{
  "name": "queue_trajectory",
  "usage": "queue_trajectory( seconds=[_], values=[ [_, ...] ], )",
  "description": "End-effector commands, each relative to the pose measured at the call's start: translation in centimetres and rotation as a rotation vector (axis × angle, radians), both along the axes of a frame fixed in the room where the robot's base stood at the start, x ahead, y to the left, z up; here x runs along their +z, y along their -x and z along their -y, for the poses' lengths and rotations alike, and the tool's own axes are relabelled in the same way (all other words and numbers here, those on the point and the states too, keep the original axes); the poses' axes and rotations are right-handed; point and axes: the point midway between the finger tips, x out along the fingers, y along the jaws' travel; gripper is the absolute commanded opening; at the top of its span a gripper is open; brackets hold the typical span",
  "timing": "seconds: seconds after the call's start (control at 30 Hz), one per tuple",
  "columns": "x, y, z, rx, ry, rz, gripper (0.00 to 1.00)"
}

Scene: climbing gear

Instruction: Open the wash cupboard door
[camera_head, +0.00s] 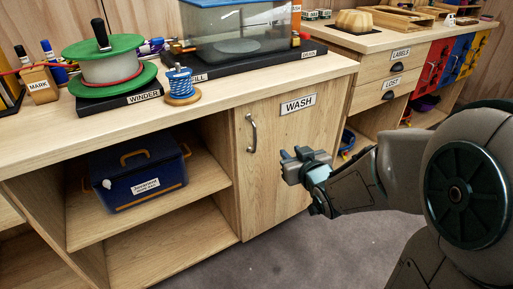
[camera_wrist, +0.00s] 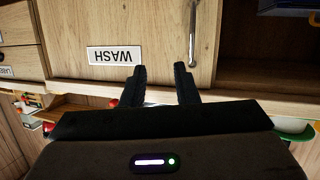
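The wash cupboard door (camera_head: 275,165) is a pale wooden panel with a white WASH label (camera_head: 298,104), and it looks shut. Its metal bar handle (camera_head: 252,133) stands upright near the door's left edge. My gripper (camera_head: 290,163) is in front of the door, to the right of the handle and a little lower, not touching it. In the wrist view, which is upside down, the two dark fingers (camera_wrist: 161,84) are apart with nothing between them. There the handle (camera_wrist: 192,35) lies beyond the fingers, in line with the right one, and the WASH label (camera_wrist: 114,55) is at left.
Left of the door is an open shelf (camera_head: 150,205) holding a dark blue box (camera_head: 138,172). On the counter (camera_head: 215,108) are a winder (camera_head: 108,72), a blue spool (camera_head: 181,84) and a clear tank (camera_head: 235,30). Drawers (camera_head: 388,82) stand at right. The floor (camera_head: 290,245) before the door is clear.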

Motion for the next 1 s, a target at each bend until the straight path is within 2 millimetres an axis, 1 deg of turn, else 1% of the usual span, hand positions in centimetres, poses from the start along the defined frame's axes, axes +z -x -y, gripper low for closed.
queue_trajectory(
  seconds=[0.03, 0.13, 0.27, 0.4, 0.57, 0.77, 1.0],
  values=[
    [-2.8, -0.2, -0.6, 0.027, -0.027, 0.032, 0.27],
    [-4.3, -0.4, -1.8, 0.080, -0.083, 0.102, 0.27],
    [-5.3, -0.3, -3.0, 0.132, -0.144, 0.171, 0.27],
    [-5.6, -0.2, -3.5, 0.162, -0.181, 0.211, 0.27],
    [-5.2, -0.4, -3.9, 0.171, -0.194, 0.222, 0.27],
    [-4.8, -1.3, -4.4, 0.173, -0.195, 0.219, 0.27],
    [-5.0, -2.6, -5.1, 0.170, -0.193, 0.217, 0.27]
  ],
)
